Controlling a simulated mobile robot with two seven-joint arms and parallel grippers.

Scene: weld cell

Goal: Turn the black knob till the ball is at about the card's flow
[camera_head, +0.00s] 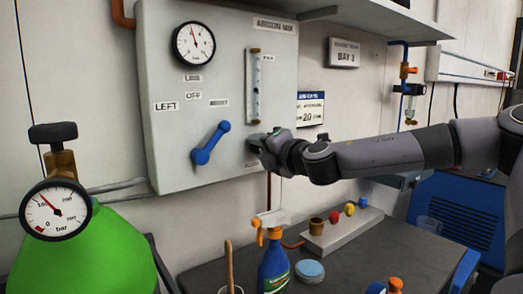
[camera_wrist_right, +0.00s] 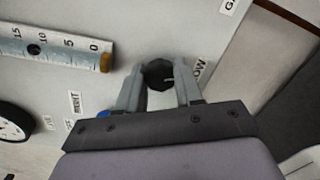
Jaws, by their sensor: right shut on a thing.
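The black knob (camera_wrist_right: 158,74) sits on the grey panel (camera_head: 215,100) below the flow tube. My right gripper (camera_wrist_right: 160,85) is shut on it, one finger on each side. In the head view my right gripper (camera_head: 262,146) covers the knob. The flow tube (camera_head: 254,88) stands upright on the panel. In the wrist view the tube (camera_wrist_right: 50,48) lies sideways, with a dark ball (camera_wrist_right: 33,49) between the 10 and 15 marks, nearer 10. The card (camera_head: 311,108) has a blue header and seems to read 20. My left gripper is out of view.
A blue lever (camera_head: 210,143) is left of the knob, under a dial gauge (camera_head: 194,44). A green cylinder (camera_head: 85,250) with a gauge is at lower left. A spray bottle (camera_head: 273,262) and a block with coloured balls (camera_head: 340,230) stand on the bench below.

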